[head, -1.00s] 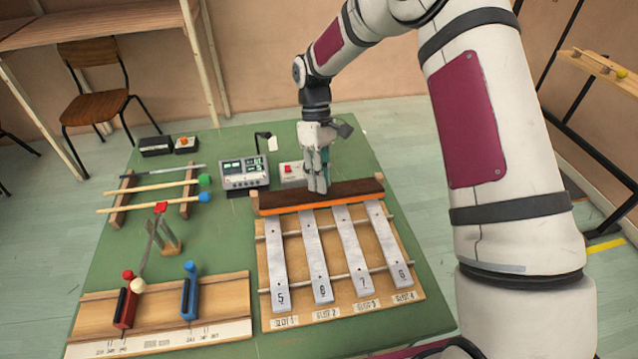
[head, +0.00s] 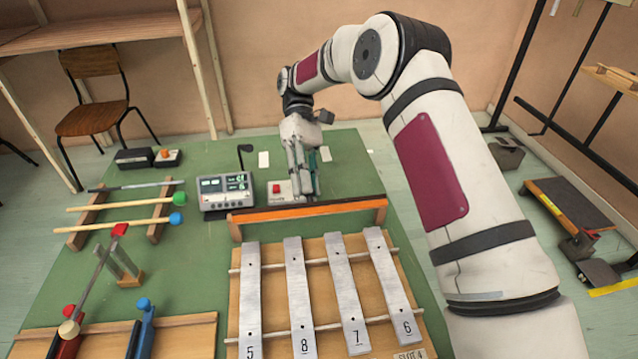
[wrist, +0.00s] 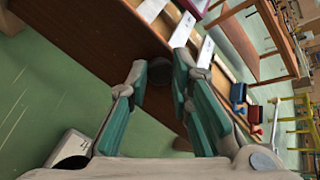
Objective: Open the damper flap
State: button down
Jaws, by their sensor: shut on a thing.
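The damper flap (head: 305,212) is a long dark brown board with an orange front, across the back end of the metal bars. It looks tilted up: the orange face shows broadly and only a thin brown strip shows above it. My gripper (head: 305,190) is behind the flap, pointing down, its fingertips partly hidden at the flap's top edge. In the wrist view, the flap's brown face (wrist: 95,50) runs across the picture. A dark round knob (wrist: 160,71) shows between the fingers of my gripper (wrist: 155,85), which is shut on it.
Metal bars (head: 301,295) on a wooden frame lie in front of the flap. A grey meter box (head: 226,192) and a red-buttoned box (head: 277,190) stand behind and left. Mallets on a rack (head: 160,215) and red and blue levers (head: 143,325) are at left.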

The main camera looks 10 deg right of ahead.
dwell(0.4)
jog(key=c, duration=1.4)
grip_release()
